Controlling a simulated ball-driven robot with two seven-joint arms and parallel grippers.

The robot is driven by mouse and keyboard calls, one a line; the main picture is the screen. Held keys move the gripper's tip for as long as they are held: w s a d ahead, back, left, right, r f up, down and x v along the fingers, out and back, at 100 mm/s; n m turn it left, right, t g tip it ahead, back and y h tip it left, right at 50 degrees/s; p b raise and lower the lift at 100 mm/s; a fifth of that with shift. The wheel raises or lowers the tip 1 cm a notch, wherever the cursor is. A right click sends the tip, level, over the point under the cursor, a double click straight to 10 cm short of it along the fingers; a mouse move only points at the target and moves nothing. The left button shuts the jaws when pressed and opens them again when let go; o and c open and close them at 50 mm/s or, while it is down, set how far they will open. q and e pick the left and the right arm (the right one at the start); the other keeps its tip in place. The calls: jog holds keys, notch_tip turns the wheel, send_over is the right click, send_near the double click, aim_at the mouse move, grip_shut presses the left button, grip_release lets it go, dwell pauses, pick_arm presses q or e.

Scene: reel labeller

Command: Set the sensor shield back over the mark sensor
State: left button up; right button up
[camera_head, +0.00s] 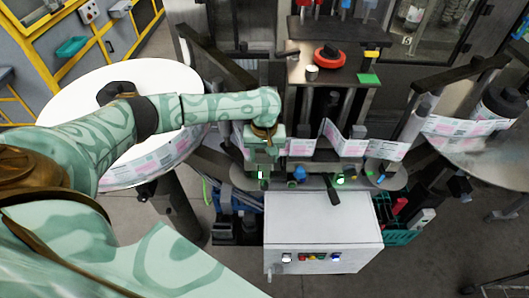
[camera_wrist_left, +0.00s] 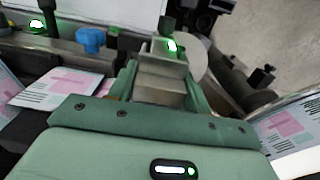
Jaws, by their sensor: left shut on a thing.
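My left gripper (camera_head: 262,160) reaches down at the labeller's front rail, left of the blue knob (camera_head: 299,174). In the left wrist view its two green fingers (camera_wrist_left: 162,85) are shut on a grey, stepped metal piece, which looks like the sensor shield (camera_wrist_left: 160,72). A small green-lit part, likely the mark sensor (camera_wrist_left: 172,45), shows just beyond the shield; the green light also shows below the gripper in the head view (camera_head: 262,174). I cannot tell whether the shield is seated or held just above. My right gripper is not in view.
A second green-lit part (camera_head: 340,180) sits on the rail right of the blue knob. Printed label web (camera_head: 343,142) runs behind the rail. A white control box (camera_head: 322,225) stands in front. A large white reel (camera_head: 72,110) lies left, under my left arm.

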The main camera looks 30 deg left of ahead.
pick_arm(q)
jog(key=o, duration=1.1)
jog(key=shift+o, duration=0.2)
notch_tip(320, 180, up, 16)
jog(key=p, duration=0.2)
jog(key=shift+r, duration=0.1)
